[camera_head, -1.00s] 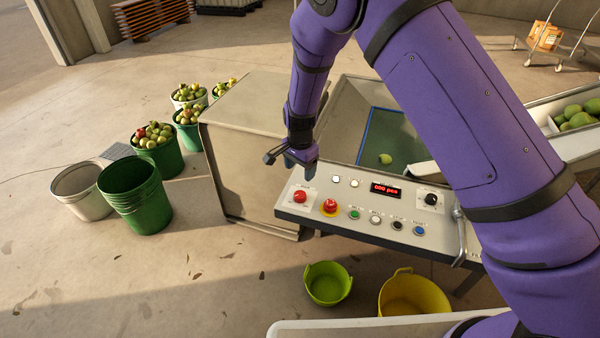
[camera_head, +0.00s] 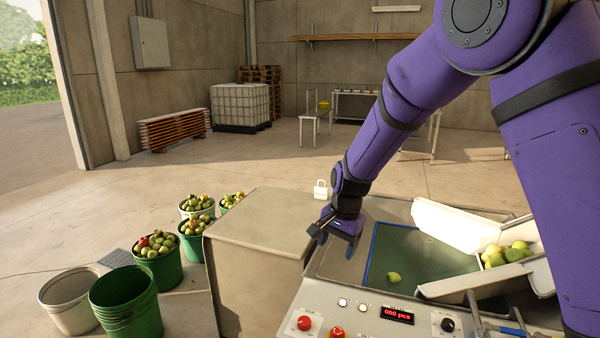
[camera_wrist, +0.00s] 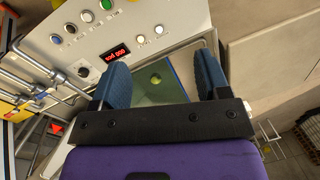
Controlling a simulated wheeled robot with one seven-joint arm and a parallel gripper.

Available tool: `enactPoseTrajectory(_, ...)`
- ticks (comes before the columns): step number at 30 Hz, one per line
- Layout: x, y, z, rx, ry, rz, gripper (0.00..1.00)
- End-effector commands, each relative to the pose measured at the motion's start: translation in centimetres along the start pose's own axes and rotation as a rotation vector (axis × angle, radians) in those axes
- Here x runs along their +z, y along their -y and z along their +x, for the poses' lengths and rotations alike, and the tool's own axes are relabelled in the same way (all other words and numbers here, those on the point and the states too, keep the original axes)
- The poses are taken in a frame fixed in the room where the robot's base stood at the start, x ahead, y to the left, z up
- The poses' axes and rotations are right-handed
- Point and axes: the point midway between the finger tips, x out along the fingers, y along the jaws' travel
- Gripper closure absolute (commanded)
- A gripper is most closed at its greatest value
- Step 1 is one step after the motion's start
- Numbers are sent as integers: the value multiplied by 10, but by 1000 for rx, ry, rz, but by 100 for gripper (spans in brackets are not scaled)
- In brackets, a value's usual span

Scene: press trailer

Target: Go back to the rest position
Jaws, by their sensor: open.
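My gripper (camera_head: 338,240) hangs at the end of my purple arm, above the left edge of the sorting tray beyond the control panel. In the wrist view my gripper (camera_wrist: 160,80) has its two blue fingers wide apart with nothing held between them. The control panel (camera_head: 360,322) has red buttons, small lit buttons, a black knob and a red display (camera_head: 397,314) reading "000 pcs". The panel (camera_wrist: 88,58) also shows in the wrist view, at upper left. The gripper is apart from the panel's buttons.
A grey cabinet (camera_head: 262,218) stands left of the tray. One green fruit (camera_head: 393,277) lies on the tray's green floor (camera_head: 425,250). A chute (camera_head: 450,287) with several fruits is at right. Buckets of apples (camera_head: 158,262) and empty buckets (camera_head: 122,298) stand at left. Open concrete floor lies behind.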

Motion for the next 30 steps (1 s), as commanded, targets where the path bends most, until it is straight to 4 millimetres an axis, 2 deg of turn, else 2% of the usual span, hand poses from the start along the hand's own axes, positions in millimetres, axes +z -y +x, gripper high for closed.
enactPoseTrajectory(1, -1, -10, -22, -19, -5, -15, 31)
enactPoseTrajectory(6, 1, -43, -80, -60, -25, -86, 31)
enactPoseTrajectory(15, 18, -111, -165, -112, -86, -218, 31)
enactPoseTrajectory(24, 52, -185, -226, -129, -179, -351, 31)
enactPoseTrajectory(30, 81, -233, -253, -115, -253, -439, 31)
